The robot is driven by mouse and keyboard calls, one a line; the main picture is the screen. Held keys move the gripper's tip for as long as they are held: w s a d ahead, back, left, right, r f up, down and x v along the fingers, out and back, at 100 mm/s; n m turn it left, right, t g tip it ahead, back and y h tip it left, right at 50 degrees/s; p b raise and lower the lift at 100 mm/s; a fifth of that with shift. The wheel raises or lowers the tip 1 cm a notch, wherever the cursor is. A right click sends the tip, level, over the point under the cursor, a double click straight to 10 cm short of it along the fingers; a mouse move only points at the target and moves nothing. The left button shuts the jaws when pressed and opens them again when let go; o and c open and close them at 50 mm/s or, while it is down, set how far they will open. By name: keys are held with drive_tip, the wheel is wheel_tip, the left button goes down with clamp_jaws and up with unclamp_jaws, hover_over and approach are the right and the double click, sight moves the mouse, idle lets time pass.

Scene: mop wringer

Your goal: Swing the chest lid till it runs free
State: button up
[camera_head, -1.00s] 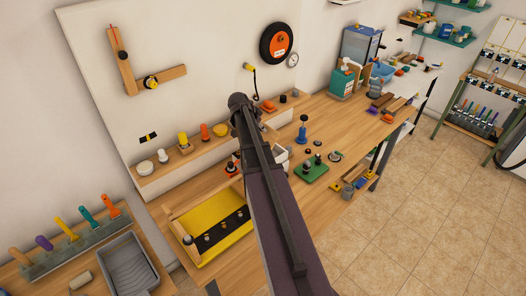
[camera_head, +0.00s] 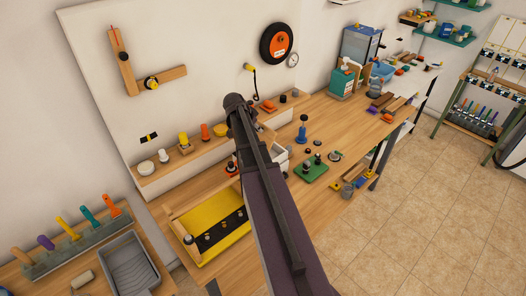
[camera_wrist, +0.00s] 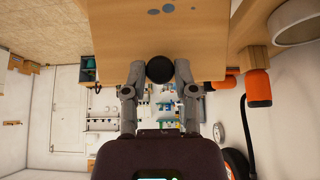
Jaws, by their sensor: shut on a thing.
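In the wrist view, my gripper (camera_wrist: 160,70) has its two fingers on either side of a round black knob (camera_wrist: 160,71) and is shut on it. The knob sits at the edge of a wooden panel (camera_wrist: 185,40), which appears to be the chest lid. In the head view, my arm hides the gripper and the knob. A small piece of wood (camera_head: 267,134) shows just right of my arm, above a white box (camera_head: 283,158) that looks like the chest. My arm covers much of both, so the lid's angle is unclear.
A yellow tray (camera_head: 220,245) lies left of my arm on the workbench (camera_head: 340,115). A green base (camera_head: 311,169) with knobs and a blue-handled tool (camera_head: 301,132) stand to the right. A wall shelf (camera_head: 150,178) with small items runs behind. Tiled floor (camera_head: 430,220) is open at right.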

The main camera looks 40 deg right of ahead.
drive_tip(key=shift+s+a, duration=0.15)
drive_tip(key=shift+a, duration=0.1)
drive_tip(key=shift+a+r, duration=0.1)
drive_tip(key=shift+a, duration=0.15)
drive_tip(key=o, duration=1)
drive_tip(key=shift+r, duration=0.1)
drive_tip(key=shift+p+v, duration=2.7)
drive_tip(key=shift+v, duration=0.25)
